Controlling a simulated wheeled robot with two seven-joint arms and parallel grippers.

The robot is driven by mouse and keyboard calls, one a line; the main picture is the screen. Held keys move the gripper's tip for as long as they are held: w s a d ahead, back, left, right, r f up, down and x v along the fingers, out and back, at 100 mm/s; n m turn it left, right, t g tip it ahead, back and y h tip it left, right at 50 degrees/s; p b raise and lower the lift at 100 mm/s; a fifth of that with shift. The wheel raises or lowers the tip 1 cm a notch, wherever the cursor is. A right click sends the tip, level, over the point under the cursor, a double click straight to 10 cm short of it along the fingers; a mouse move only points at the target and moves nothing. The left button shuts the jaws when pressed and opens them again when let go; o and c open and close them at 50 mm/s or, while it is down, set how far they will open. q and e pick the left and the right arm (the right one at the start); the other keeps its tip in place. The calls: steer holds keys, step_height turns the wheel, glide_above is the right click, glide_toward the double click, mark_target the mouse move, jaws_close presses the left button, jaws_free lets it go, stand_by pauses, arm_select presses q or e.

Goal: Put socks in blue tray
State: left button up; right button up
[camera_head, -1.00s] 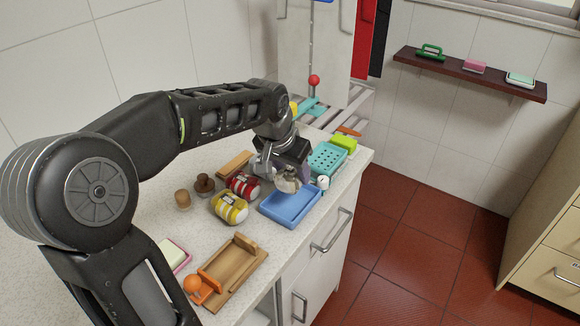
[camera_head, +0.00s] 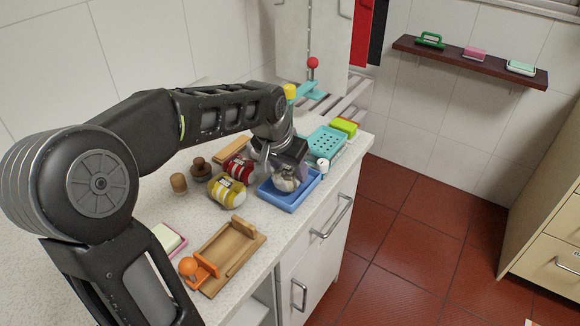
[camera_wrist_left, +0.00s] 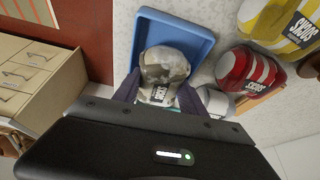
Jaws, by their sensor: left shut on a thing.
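The blue tray (camera_head: 309,187) lies on the counter near its front edge; its bare floor also shows in the wrist view (camera_wrist_left: 198,42). My left gripper (camera_head: 284,172) is shut on a grey-and-white patterned sock bundle (camera_head: 287,183). The bundle is over the tray; whether it touches the tray floor I cannot tell. In the wrist view the grey bundle (camera_wrist_left: 165,70) sits between the two fingers. A red striped sock bundle (camera_head: 239,168) and a yellow striped sock bundle (camera_head: 227,190) lie on the counter left of the tray. My right gripper is not in view.
A teal perforated basket (camera_head: 325,140) stands behind the tray, with a small white bottle (camera_head: 323,165) close to the tray's corner. A wooden board (camera_head: 232,255) lies in front. Brown wooden pieces (camera_head: 200,168) stand left of the socks.

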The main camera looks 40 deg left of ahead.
arm_select(q)
steer(key=shift+f, duration=0.45)
steer(key=o, duration=1.6)
steer(key=shift+c, duration=0.2)
steer(key=v, duration=0.8)
steer(key=shift+f, duration=0.1)
